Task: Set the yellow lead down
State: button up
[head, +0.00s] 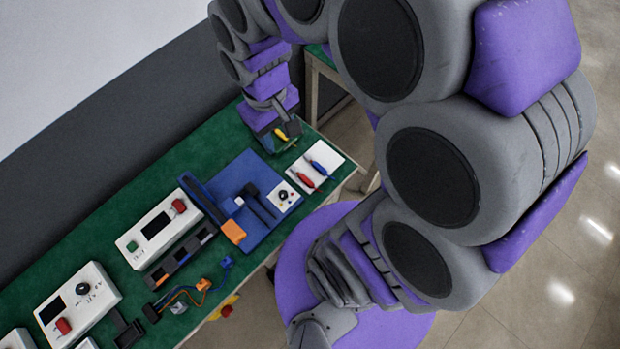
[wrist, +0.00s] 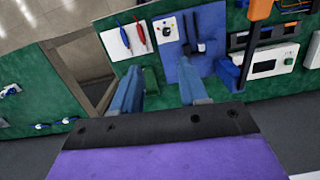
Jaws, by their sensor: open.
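The yellow lead (head: 281,134) shows as a small yellow piece by the tip of my gripper (head: 286,130) at the far right end of the green bench, in the head view. In the wrist view my gripper (wrist: 160,90) has its two blue-grey fingers well apart, and I cannot make out the yellow lead there. I cannot tell whether the lead touches a finger or rests on the bench. A white card (head: 333,154) lies just to the right of the gripper. It bears a red lead (head: 303,180) and a blue lead (head: 319,167).
A blue mat (head: 231,181) with black parts and a small white plate (head: 284,196) lies left of the card. White control boxes (head: 140,233) and coloured wires (head: 190,292) are farther left on the green bench (head: 110,215). Bare green surface runs along the wall side.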

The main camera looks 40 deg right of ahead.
jog(key=s+a+r+m, duration=0.1)
jog(key=s+r, duration=0.2)
jog(key=s, duration=1)
jog(key=shift+s+a+m+g, duration=0.15)
jog(key=shift+m+g, duration=0.15)
dwell(0.4)
